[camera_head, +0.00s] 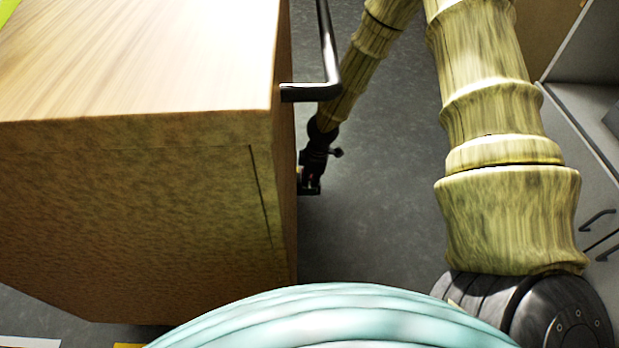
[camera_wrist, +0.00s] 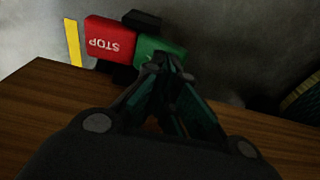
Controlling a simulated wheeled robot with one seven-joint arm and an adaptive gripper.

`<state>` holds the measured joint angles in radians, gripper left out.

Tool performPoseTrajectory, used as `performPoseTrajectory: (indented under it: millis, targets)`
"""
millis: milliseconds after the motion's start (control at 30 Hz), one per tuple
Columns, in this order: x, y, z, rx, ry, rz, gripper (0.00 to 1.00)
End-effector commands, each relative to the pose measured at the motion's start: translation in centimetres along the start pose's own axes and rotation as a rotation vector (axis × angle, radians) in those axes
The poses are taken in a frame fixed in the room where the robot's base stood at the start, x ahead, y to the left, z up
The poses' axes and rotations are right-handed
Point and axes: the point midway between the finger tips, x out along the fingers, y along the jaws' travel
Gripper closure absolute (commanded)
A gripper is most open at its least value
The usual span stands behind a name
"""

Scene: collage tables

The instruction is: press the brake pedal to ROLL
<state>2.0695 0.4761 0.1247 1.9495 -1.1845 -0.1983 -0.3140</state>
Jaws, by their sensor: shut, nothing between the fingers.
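The brake pedal shows in the wrist view as a red part (camera_wrist: 112,39) with the word STOP upside down and a green part (camera_wrist: 150,46) to its right. I cannot read any word on the green part. Dark pieces sit around both. My gripper (camera_wrist: 165,64) is shut and empty, its fingertips in front of the green part and hiding some of it. I cannot tell whether they touch it. In the head view my gripper (camera_head: 311,187) is low beside the right side of a wooden cart (camera_head: 130,200). The pedal cannot be made out there.
A black handle (camera_head: 331,60) sticks out from the cart's top right edge, close to my arm. A yellow strip (camera_wrist: 73,43) stands left of the red part. Grey floor (camera_head: 385,200) is open right of the cart. Grey cabinets (camera_head: 590,130) with dark handles stand at far right.

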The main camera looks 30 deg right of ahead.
Motion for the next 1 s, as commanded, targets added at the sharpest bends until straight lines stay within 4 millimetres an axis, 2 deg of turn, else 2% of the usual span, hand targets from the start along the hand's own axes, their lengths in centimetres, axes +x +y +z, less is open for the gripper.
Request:
performPoseTrajectory:
  millis: [1000]
  targets:
    - [1.2, 0.0, 0.2, -0.001, 0.000, 0.000, 1.00]
